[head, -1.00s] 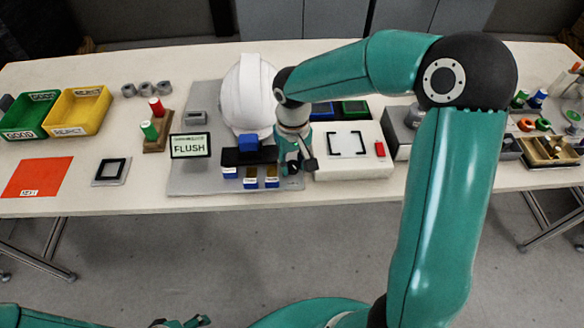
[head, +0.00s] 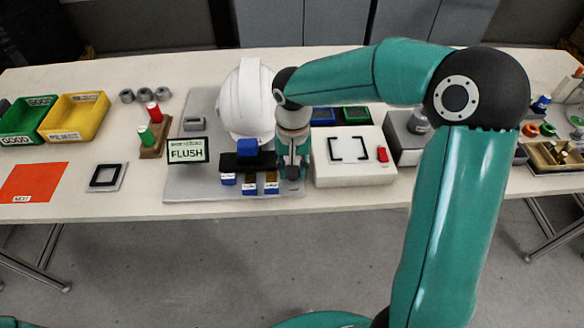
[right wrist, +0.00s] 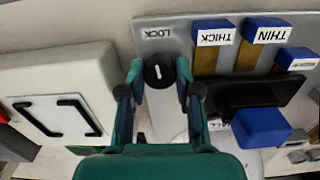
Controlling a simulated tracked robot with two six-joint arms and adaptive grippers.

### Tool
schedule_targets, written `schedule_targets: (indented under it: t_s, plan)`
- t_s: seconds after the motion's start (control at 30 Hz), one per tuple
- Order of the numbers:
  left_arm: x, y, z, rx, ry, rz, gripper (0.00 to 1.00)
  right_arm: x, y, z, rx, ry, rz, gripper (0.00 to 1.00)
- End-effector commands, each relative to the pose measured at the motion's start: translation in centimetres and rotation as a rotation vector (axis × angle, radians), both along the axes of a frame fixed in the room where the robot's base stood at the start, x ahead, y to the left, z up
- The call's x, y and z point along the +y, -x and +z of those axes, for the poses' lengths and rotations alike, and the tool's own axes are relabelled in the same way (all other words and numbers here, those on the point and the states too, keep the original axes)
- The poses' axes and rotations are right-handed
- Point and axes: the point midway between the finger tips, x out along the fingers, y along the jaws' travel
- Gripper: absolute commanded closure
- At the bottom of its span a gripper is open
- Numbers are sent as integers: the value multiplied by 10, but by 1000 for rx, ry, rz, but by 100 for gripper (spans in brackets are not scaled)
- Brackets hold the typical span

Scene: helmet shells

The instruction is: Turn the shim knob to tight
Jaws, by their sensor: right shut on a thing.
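The knob (right wrist: 151,76) is round and black with a white pointer line, set in the grey fixture plate (head: 180,188). In the head view my right gripper (head: 294,172) points down at the plate's right end and hides the knob. A sign (head: 187,150) reads FLUSH. My left gripper is out of view.
Beside the knob are blue blocks (head: 250,188) labelled THICK and THIN and a black block with a blue top (head: 247,147). A white helmet shell (head: 245,100) stands behind. A white box with a bracket-marked pad (head: 348,175) is close on the right.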

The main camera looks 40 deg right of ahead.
Motion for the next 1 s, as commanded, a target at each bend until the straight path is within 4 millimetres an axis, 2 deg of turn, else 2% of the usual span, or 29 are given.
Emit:
schedule_targets:
  t_s: [0.13, 0.17, 0.3, 0.67, 0.87, 1.0]
  plan:
    - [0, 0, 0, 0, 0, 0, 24, 0, -3, 3, -11, 0, 0, 100]
    - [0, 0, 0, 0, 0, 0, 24, 0, -3, 3, -11, 0, 0, 62]
    - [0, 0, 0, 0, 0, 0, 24, 0, -2, 2, -9, 0, 1, 42]
    - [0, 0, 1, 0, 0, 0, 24, 0, -1, 4, -4, 1, 2, 42]
    - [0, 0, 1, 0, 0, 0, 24, 0, -2, 28, -9, 1, 1, 42]
    - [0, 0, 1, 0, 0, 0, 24, 0, -3, 56, -11, 0, 1, 42]
